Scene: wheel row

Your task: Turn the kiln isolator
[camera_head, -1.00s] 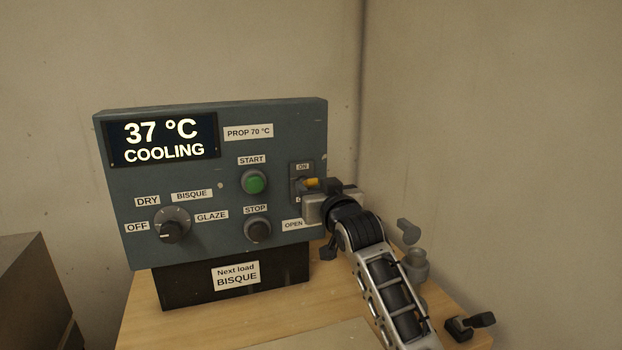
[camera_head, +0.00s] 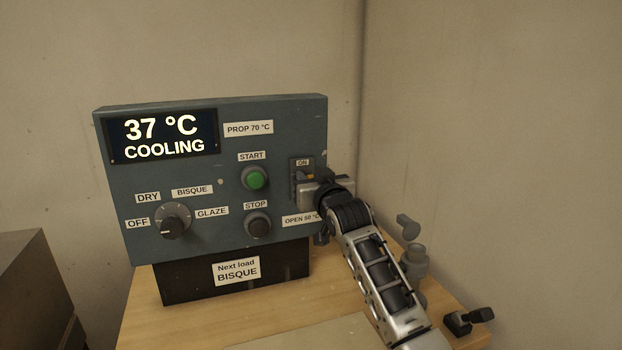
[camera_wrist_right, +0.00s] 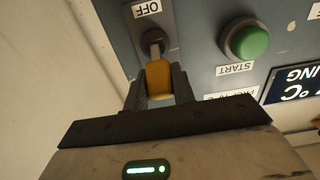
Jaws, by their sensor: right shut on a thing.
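The kiln isolator is a lever with a yellow grip (camera_head: 306,177) on a grey plate (camera_head: 294,166) at the right side of the blue-grey control panel (camera_head: 200,240). Its ON label (camera_head: 302,162) shows just above the grip. In the wrist view, which is upside down, the OFF label (camera_wrist_right: 147,9) shows beyond the lever's pivot. My right gripper (camera_wrist_right: 159,88) is shut on the yellow grip (camera_wrist_right: 159,79), one finger on each side. In the head view the gripper hides the lower plate. My left gripper is not in view.
The panel has a display reading 37 °C COOLING (camera_head: 163,137), a green START button (camera_head: 255,178), a dark STOP button (camera_head: 257,226) and a selector knob (camera_head: 172,222). Grey fittings (camera_head: 413,255) and a small dark clamp-like thing (camera_head: 469,321) stand right of my arm on the wooden table (camera_head: 150,318).

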